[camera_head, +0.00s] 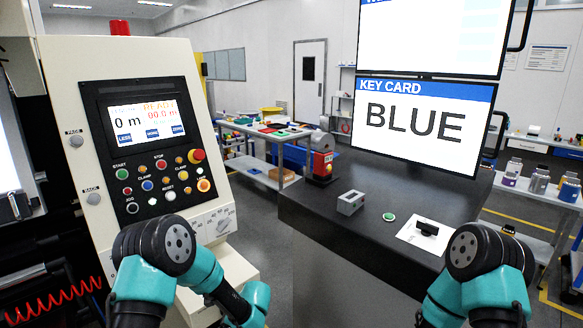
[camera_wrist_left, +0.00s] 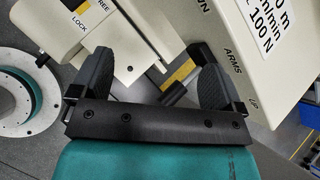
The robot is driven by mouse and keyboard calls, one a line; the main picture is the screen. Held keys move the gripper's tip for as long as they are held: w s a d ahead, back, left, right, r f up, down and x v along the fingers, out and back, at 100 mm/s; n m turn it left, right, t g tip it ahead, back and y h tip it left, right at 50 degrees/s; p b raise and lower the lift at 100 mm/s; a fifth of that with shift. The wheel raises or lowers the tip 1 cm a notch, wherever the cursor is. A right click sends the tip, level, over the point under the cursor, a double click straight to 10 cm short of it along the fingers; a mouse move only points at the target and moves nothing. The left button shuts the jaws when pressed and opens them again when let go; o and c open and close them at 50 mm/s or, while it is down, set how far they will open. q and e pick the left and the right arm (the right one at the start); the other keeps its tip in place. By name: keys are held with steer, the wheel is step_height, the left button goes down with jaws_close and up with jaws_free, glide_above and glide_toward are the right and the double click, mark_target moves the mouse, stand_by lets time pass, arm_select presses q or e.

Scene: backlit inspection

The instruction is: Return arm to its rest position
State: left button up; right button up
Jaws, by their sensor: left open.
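My left arm (camera_head: 165,255) comes in from the lower left in the head view, its teal and black links bent in front of the control panel. Its gripper is not visible there. In the left wrist view my left gripper (camera_wrist_left: 152,75) is open, its two dark fingers wide apart with nothing held between them. Beyond the fingers are a cream machine part marked LOCK (camera_wrist_left: 85,40) and a cream housing marked ARMS (camera_wrist_left: 255,60). The right finger overlaps the housing in the picture; I cannot tell whether they touch. My right arm (camera_head: 480,270) shows at the lower right; its gripper is out of view.
The cream control panel (camera_head: 80,120) stands close on the left. A dark bench (camera_head: 325,210) carries a grey box (camera_head: 351,203), a green button (camera_head: 389,217) and a black card reader (camera_head: 427,229). A screen reading BLUE (camera_head: 415,122) stands above it. Grey floor shows between my arms.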

arm_select(q)
steer(key=s+f+n+h, duration=0.3)
steer(key=s+n, duration=0.3)
steer(key=s, duration=0.3)
steer(key=s+f+n+g+h, duration=0.1)
steer(key=s+f+n+h, duration=0.2)
steer(key=s, duration=0.7)
steer(key=s+f+n+g+h, duration=0.1)
steer(key=s+f+n+h, duration=0.2)
steer(key=s+n, duration=0.6)
steer(key=n+h, duration=0.2)
steer(key=shift+s+a+f+h, duration=0.2)
steer(key=shift+a+f+h, duration=0.05)
steer(key=shift+f+h, duration=0.15)
